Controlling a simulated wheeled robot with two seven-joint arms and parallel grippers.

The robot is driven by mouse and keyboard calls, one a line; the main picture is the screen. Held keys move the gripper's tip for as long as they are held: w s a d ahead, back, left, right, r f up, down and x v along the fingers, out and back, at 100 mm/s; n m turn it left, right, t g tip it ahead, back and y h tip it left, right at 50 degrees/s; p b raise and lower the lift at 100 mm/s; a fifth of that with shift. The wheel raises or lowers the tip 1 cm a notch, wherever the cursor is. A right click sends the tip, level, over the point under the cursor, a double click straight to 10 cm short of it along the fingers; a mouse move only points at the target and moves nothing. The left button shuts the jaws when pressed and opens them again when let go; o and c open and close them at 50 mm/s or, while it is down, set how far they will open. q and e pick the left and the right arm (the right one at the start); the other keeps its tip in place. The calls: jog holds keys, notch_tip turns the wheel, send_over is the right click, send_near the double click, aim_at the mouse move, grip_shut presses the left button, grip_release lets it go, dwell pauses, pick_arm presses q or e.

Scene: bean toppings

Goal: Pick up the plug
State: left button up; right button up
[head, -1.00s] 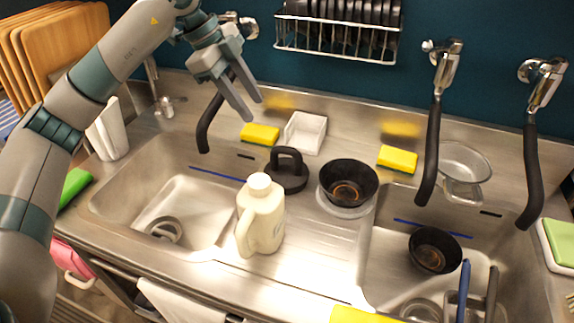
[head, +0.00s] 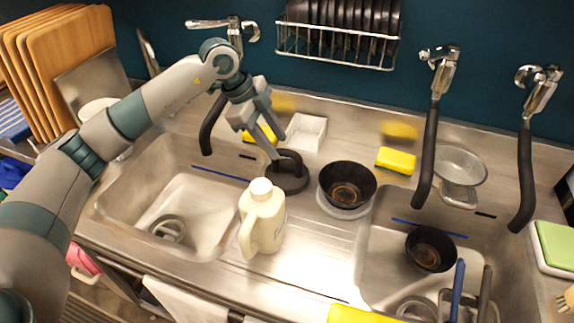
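The plug (head: 291,183) is a black disc with a black looped handle, standing on the steel ledge between the two sink basins. My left gripper (head: 275,140) is above and just behind the plug's handle, fingers pointing down. Its two fingers are apart with nothing seen between them. The fingertips overlap the area near the handle's top in the picture; I cannot tell whether they touch it. My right gripper is not in view.
A cream jug (head: 264,222) stands in front of the plug, and a black bowl (head: 347,185) is to its right. A white dish (head: 306,132) and yellow sponge (head: 262,133) lie behind it. A black tap hose (head: 210,125) hangs left of the gripper.

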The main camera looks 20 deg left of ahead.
aim_at(284, 150)
pick_arm(q)
jog(key=shift+w+d+f, duration=0.1)
jog(key=shift+d+f, duration=0.05)
jog(key=shift+f, duration=0.25)
jog(key=shift+w+d+f+p, duration=0.2)
jog(key=shift+d+f+p, duration=0.2)
jog(key=shift+p, duration=0.25)
jog(key=p+x, duration=0.1)
jog(key=x, duration=0.2)
jog(key=shift+w, duration=0.15)
jog(key=shift+w+d+f+p, duration=0.15)
jog(key=shift+f+p, duration=0.15)
jog(key=shift+f, duration=0.15)
grip_shut()
